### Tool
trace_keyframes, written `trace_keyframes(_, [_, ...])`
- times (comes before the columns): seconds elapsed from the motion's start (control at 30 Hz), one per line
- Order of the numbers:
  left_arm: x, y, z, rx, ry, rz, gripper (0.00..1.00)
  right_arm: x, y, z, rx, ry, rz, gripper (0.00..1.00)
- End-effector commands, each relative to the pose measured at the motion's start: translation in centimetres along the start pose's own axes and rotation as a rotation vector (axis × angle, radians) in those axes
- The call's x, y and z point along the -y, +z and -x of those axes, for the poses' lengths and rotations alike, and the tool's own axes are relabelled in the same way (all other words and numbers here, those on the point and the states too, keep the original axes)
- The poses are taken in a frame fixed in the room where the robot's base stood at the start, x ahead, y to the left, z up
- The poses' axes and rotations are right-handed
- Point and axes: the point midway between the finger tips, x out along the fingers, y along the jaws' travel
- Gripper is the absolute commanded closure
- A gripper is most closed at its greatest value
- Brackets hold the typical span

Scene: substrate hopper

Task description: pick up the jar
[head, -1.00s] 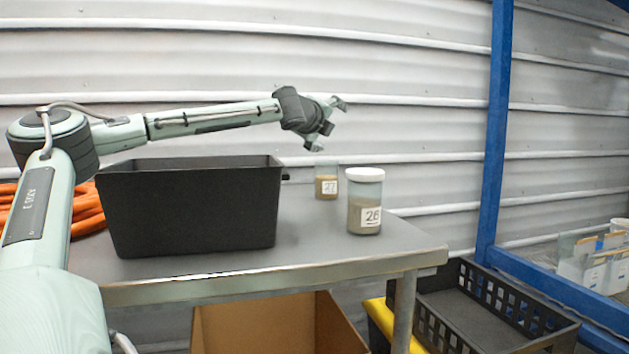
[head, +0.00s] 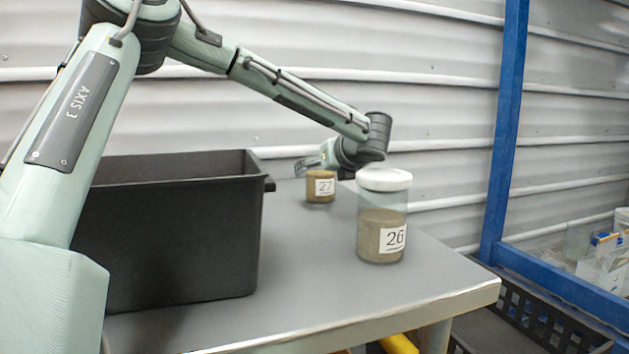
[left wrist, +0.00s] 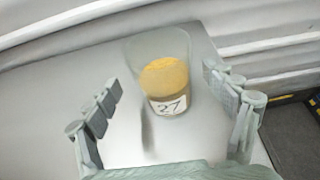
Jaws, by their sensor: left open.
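The jar labelled 27 (head: 320,188) stands on the grey table, holding brown material, with its upper part hidden behind my left gripper (head: 314,164) in the head view. In the left wrist view it is a clear glass jar (left wrist: 163,78) with no lid visible. My left gripper is open, with one finger on each side of the jar and gaps visible; the jar lies mostly ahead of the fingertips. A second jar, labelled 26 (head: 382,228), has a white lid and stands nearer, to the right. My right gripper is not in view.
A large black bin (head: 175,235) stands on the table (head: 300,290) at the left. The table's right edge is beyond jar 26. A blue post (head: 507,130) and a black crate (head: 545,320) are at the right. Corrugated wall lies behind.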

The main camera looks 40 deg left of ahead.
Motion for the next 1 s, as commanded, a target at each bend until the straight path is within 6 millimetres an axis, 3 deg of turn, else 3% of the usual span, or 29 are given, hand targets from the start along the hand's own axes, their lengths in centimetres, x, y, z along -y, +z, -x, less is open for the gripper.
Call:
trace_keyframes(0.6, [0.3, -0.2, -7.4, 0.000, 0.002, -0.001, 0.16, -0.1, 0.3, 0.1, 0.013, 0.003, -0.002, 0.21])
trace_keyframes(0.87, [0.3, -0.2, -7.6, 0.001, 0.001, -0.001, 0.16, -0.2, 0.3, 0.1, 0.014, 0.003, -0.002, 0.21])
trace_keyframes(1.0, [0.3, -0.2, -7.6, 0.001, 0.001, -0.001, 0.32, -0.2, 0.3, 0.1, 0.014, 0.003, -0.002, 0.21])
